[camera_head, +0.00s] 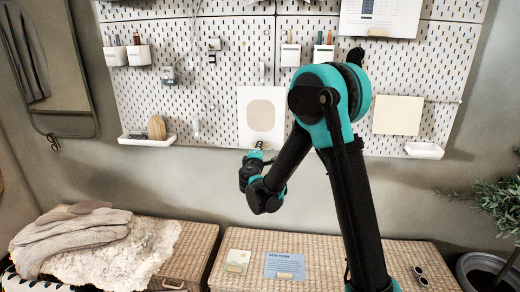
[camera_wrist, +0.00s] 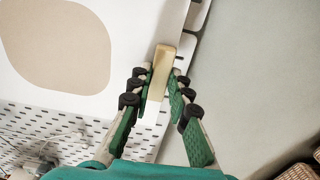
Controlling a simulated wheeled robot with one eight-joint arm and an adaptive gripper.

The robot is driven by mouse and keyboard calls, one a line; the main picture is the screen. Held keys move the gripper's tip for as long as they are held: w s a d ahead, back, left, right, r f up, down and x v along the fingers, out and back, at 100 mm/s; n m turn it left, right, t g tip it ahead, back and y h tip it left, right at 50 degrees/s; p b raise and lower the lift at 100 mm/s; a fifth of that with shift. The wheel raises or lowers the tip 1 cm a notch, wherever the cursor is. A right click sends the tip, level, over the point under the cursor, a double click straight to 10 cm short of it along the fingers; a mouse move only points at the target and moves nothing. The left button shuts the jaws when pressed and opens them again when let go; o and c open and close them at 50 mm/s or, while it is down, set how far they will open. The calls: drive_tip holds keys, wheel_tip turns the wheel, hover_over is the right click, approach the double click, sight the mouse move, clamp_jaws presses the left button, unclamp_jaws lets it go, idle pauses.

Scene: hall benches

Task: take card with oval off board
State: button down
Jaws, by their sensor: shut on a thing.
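The white card with a beige oval (camera_head: 262,115) is upright at the lower middle of the pegboard (camera_head: 215,95). My gripper (camera_head: 259,149) is at the card's lower edge. In the wrist view the card (camera_wrist: 125,30) fills the upper left, with its large oval in the corner. My fingers (camera_wrist: 162,82) there are closed on a small tan tab (camera_wrist: 162,62) at the card's edge. Whether the card still touches the board cannot be told. The tab is mostly hidden in the head view.
A plain cream sheet (camera_head: 398,115) and white trays (camera_head: 424,150) are on the board. Below, a woven bench (camera_head: 330,250) bears a small landscape card (camera_head: 237,262), a blue card (camera_head: 285,266) and sunglasses. A left bench holds a fleece (camera_head: 110,262) and clothing. A plant stands at right.

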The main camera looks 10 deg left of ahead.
drive_tip(key=s, duration=0.8)
drive_tip(key=shift+s+a, duration=0.15)
drive_tip(key=shift+s, duration=0.2)
idle(0.4)
